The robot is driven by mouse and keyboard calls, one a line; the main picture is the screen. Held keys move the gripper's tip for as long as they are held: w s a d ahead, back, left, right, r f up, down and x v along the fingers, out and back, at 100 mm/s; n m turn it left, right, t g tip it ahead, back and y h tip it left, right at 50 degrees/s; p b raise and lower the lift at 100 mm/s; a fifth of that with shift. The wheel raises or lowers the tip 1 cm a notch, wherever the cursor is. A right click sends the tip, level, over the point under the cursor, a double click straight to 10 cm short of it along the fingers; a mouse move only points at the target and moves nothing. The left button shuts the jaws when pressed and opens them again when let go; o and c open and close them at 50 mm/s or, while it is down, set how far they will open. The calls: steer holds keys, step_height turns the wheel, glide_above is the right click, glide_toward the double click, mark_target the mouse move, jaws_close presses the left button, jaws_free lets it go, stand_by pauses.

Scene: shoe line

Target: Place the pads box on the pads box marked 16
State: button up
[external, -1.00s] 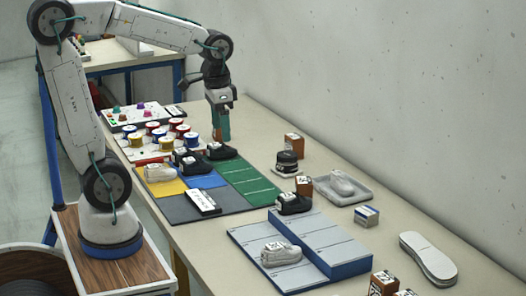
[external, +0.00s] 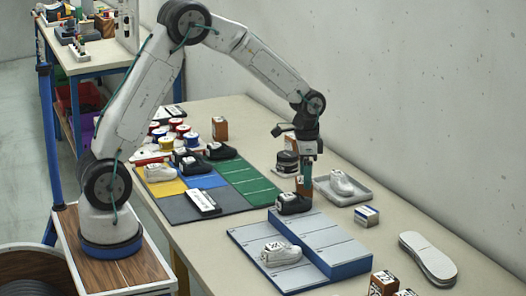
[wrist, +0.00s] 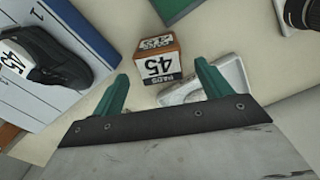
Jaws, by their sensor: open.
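A brown pads box (wrist: 156,60) with a white label marked 45 sits on the table in the wrist view. In the external view this brown box (external: 303,185) stands behind the black shoe, partly covered by my gripper's fingers. My gripper (external: 307,190) points down over it, open and empty. In the wrist view my gripper (wrist: 162,76) has its two green fingers apart, with the box seen between and just beyond the tips. I cannot read a 16 on any box. More brown boxes stand at the front edge (external: 382,284) and by the spools (external: 220,129).
A black shoe (external: 293,203) and a grey shoe (external: 281,253) sit on the blue-edged stepped rack (external: 345,268). A tray (external: 352,197) with a white shoe is close on the right. A dark round stack (external: 287,163) stands behind.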

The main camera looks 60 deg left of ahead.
mark_target(304, 191)
step_height(304, 191, down, 6)
steer(key=shift+s+a+f, duration=0.15)
steer(key=c, duration=1.2)
